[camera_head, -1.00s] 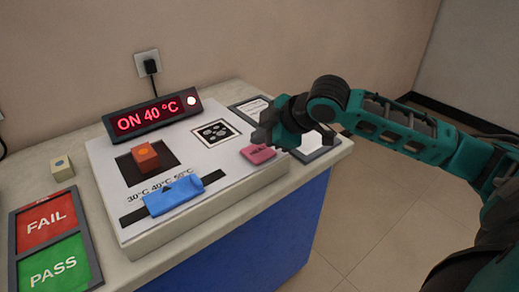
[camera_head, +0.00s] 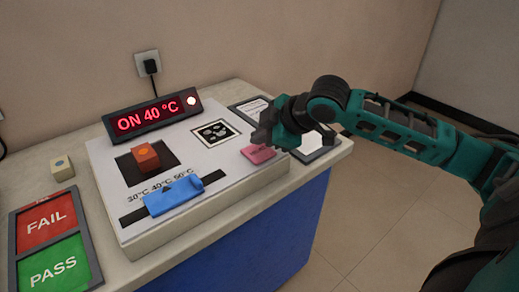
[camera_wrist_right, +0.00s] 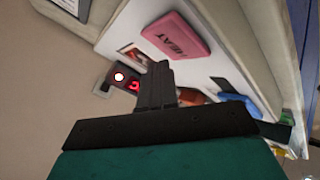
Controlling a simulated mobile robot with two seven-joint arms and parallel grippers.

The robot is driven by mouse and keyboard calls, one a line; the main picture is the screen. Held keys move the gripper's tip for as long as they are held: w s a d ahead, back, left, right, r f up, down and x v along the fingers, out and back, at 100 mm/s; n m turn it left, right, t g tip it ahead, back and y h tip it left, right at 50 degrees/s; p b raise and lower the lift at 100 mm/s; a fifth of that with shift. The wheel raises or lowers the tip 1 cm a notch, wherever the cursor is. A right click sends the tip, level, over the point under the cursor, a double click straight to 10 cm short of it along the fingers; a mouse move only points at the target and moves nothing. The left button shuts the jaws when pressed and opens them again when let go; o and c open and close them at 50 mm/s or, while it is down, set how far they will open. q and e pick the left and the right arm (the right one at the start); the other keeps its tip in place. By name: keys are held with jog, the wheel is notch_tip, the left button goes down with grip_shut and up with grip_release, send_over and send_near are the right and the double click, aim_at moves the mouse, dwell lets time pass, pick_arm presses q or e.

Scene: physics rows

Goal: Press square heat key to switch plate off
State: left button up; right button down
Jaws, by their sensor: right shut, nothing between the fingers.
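The pink square heat key (camera_head: 258,154) sits at the right end of the white panel (camera_head: 215,170). It also shows in the right wrist view (camera_wrist_right: 176,36), with the word HEAT on it. My right gripper (camera_head: 262,138) is shut and empty, just behind and above the key in the head view. In the wrist view its closed fingers (camera_wrist_right: 157,80) show beside the key; whether they touch it I cannot tell. The display (camera_head: 152,115) reads ON 40 °C with a lit lamp. My left gripper is not in view.
A blue slider (camera_head: 173,196) lies at the panel's front, below an orange-brown block (camera_head: 145,157) on a dark square. FAIL and PASS pads (camera_head: 50,245) and a small beige cube (camera_head: 62,168) are at left. A grey tray with a white pad (camera_head: 312,142) lies right of the key.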

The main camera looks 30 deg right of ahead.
jog(key=shift+f, duration=0.1)
jog(key=shift+f, duration=0.35)
jog(key=shift+f, duration=0.15)
dwell(0.6)
jog(key=shift+f, duration=0.4)
jog(key=shift+r+p, duration=0.1)
jog(key=shift+p, duration=0.2)
jog(key=shift+r, duration=0.1)
jog(key=shift+r+p, duration=0.8)
jog(key=shift+p, duration=0.5)
